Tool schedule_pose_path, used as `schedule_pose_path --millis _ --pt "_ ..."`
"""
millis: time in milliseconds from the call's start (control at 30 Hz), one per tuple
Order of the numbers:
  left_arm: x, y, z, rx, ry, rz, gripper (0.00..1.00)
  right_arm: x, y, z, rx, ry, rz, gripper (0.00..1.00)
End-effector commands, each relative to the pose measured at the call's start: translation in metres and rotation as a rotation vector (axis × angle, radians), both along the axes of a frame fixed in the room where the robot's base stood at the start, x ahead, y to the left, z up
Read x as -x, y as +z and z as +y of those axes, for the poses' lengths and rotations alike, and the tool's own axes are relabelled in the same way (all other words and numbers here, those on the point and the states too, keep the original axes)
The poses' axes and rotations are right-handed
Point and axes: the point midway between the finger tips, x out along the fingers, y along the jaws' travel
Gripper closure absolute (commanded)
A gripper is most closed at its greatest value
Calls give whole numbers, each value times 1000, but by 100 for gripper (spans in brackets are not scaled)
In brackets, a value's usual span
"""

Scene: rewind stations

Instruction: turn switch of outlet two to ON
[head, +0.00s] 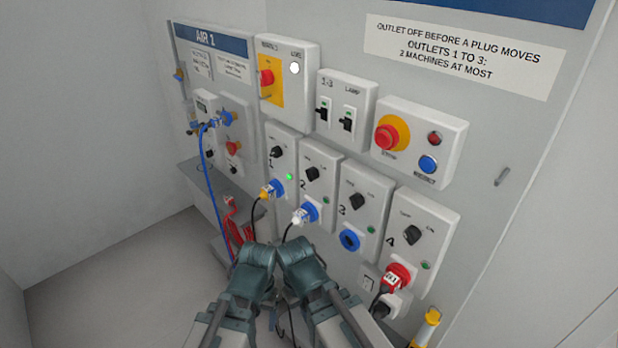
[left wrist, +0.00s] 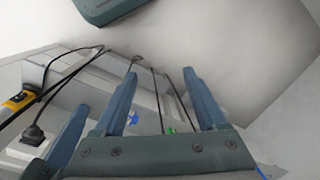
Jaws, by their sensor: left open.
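Outlet two (head: 318,187) is a white panel, second from the left in the lower row. Its black switch knob (head: 312,173) is at the panel's upper part; I cannot tell clearly which mark it points at. My left gripper (head: 258,258) is below the outlets, apart from the knob. In the left wrist view its fingers (left wrist: 160,75) are spread with nothing between them. My right gripper (head: 299,258) is close beside it; its fingers are hidden.
Outlet one (head: 281,150) has a lit green lamp and a plug. Outlet three (head: 362,208) has an empty blue socket. Outlet four (head: 419,244) has a red plug. A red-and-yellow stop button (head: 391,134) is above. Cables hang near my grippers.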

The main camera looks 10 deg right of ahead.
Motion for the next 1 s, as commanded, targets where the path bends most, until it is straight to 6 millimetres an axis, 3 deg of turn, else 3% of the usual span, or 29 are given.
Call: schedule_pose_path --millis 333,600,667,867,1000 --pt "-6 -1 7 8 25 -7 26 0 -1 0 0 0 0 100" --pt "-48 -8 58 149 283 -77 26 0 -7 0 0 0 0 100" --pt "-61 -7 61 239 396 -102 26 0 -8 0 0 0 0 100" --pt "-99 19 21 621 793 -103 26 0 -8 0 0 0 0 100" --pt "-124 57 -16 926 1090 1 26 0 -8 0 0 0 0 100"
